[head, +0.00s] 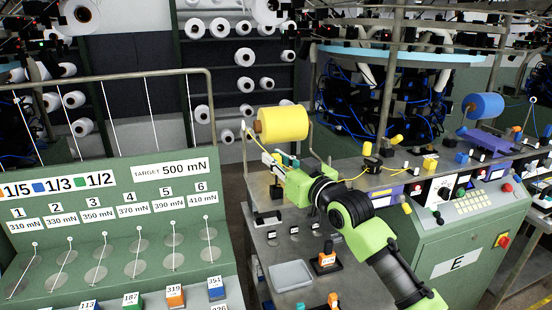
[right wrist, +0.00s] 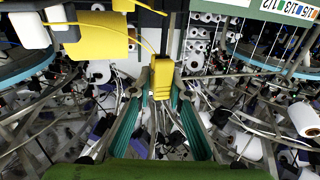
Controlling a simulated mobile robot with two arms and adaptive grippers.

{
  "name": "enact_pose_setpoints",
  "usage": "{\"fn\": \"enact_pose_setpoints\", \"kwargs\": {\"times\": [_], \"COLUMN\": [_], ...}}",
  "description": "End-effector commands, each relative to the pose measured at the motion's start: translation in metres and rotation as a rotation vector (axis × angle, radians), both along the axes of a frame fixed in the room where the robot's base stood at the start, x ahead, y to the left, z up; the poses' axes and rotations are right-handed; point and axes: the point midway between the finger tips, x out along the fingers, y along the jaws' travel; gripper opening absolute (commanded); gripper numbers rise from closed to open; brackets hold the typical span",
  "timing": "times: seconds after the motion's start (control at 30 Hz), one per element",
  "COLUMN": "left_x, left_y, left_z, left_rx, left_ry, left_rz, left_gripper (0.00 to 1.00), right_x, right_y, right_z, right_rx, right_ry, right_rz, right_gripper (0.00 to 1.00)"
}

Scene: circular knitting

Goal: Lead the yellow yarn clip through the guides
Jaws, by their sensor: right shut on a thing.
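My right gripper (head: 276,160) is shut on the yellow yarn clip (right wrist: 161,77), a small yellow block between its teal fingertips (right wrist: 160,100). In the head view the gripper reaches left above the metal table, just below the yellow yarn spool (head: 282,123); the clip is hard to make out there. The spool also shows large in the right wrist view (right wrist: 100,38). Thin yellow yarn (head: 352,177) runs from around the gripper to the right, towards small posts and guides (head: 370,165) on the machine top. Which guides hold the yarn is too small to tell. My left gripper is not seen.
A green tension panel (head: 110,190) with numbered stations stands at the left. A grey tray (head: 291,276) and a black-and-orange block (head: 327,260) lie on the table below my arm. A green cabinet (head: 455,240) with keypad is at the right, with a blue spool (head: 485,106) behind.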

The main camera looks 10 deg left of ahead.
Motion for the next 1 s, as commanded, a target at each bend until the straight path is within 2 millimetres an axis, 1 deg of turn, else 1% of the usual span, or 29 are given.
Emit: {"fn": "enact_pose_setpoints", "kwargs": {"times": [0.37, 0.77, 1.0], "left_x": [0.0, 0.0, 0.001], "left_y": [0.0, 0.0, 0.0], "left_z": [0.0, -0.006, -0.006], "left_rx": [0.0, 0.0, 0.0], "left_ry": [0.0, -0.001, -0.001], "left_rz": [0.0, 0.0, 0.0], "left_gripper": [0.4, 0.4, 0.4], "right_x": [0.0, 0.0, 0.0], "right_y": [0.0, 0.0, 0.0], "right_z": [-0.001, -0.012, -0.012], "right_rx": [0.001, 0.001, 0.001], "right_ry": [-0.001, -0.001, -0.001], "right_rz": [0.0, 0.0, 0.0], "right_gripper": [0.02, 0.02, 0.02]}}
